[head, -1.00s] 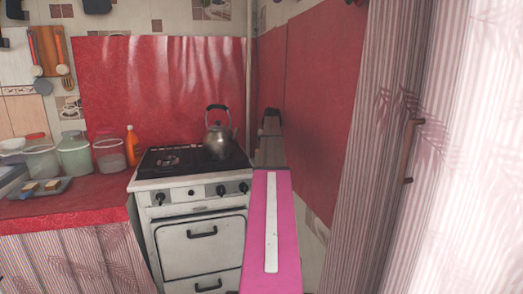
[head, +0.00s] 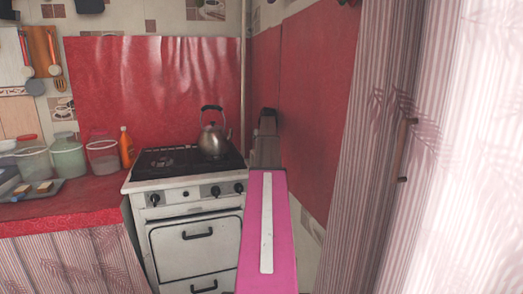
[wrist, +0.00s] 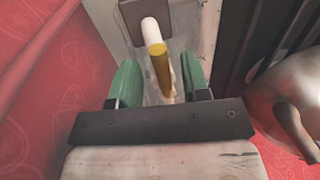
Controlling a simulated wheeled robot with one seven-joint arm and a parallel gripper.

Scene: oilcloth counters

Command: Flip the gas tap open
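The gas tap shows in the wrist view as a yellow lever (wrist: 160,58) beside a white, rounded part (wrist: 150,30) and a dark square plate. My gripper (wrist: 158,72) has two green fingers standing apart, one on each side of the yellow lever. I see no clear contact between the fingers and the lever. In the head view the end of my gripper (head: 267,122) is beside the right wall, right of the stove, and my pink arm hides much of that spot. The tap is not visible in the head view.
A white stove (head: 197,240) stands left of my arm with a metal kettle (head: 213,140) on it. The kettle (wrist: 290,100) is close on the right in the wrist view. A red counter (head: 70,212) holds tubs and an orange bottle (head: 126,147). A striped curtain (head: 375,180) hangs at right.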

